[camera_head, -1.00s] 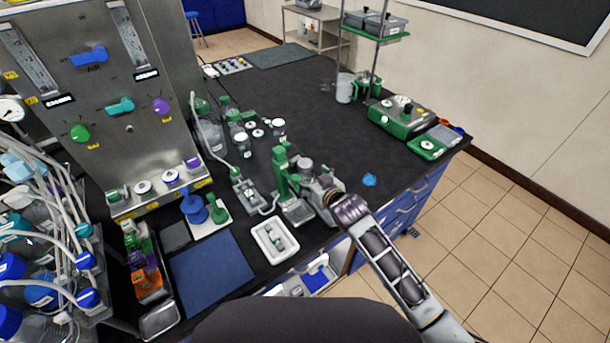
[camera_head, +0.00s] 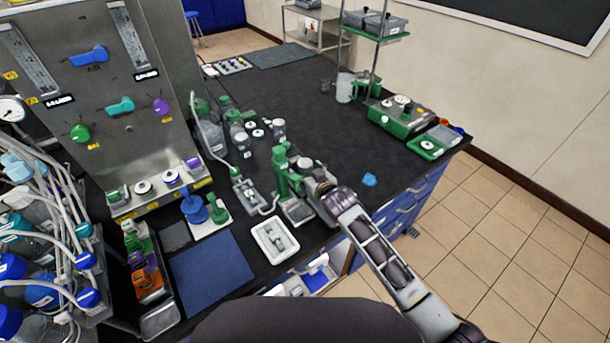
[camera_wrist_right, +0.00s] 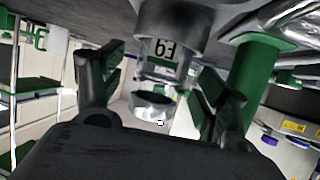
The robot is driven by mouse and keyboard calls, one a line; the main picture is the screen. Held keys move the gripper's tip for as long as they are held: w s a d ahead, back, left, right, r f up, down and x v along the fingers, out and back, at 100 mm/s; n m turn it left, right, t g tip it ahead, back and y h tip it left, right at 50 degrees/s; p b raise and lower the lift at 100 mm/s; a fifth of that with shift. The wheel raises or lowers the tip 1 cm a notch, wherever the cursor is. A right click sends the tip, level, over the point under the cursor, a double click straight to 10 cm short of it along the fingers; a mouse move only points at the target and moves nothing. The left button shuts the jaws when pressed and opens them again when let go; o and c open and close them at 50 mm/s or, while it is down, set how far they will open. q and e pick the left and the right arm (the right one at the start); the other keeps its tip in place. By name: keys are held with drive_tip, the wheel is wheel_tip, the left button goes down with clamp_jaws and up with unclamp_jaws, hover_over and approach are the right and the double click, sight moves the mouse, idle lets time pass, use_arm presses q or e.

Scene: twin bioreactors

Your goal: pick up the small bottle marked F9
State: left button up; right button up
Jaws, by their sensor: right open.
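The small bottle marked F9 (camera_wrist_right: 164,52) shows in the right wrist view, its label upside down. It is clear with a grey band and stands between the two dark fingers of my right gripper (camera_wrist_right: 160,85). The fingers are apart, with a visible gap on each side of the bottle. In the head view my right gripper (camera_head: 312,184) is over the bench beside the green stand, and a grey round top (camera_head: 304,163) shows just beyond it; I cannot read a label there. My left gripper is not in view.
A green stand (camera_head: 281,170) is close beside my right gripper. A white tray (camera_head: 262,250) is nearer the front edge. Several bottles and caps (camera_head: 248,140) stand behind.

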drive_tip(key=shift+c, duration=0.2)
drive_tip(key=c, duration=1.1)
drive_tip(key=shift+c, duration=0.2)
drive_tip(key=shift+r, duration=5)
drive_tip(key=shift+c, duration=0.2)
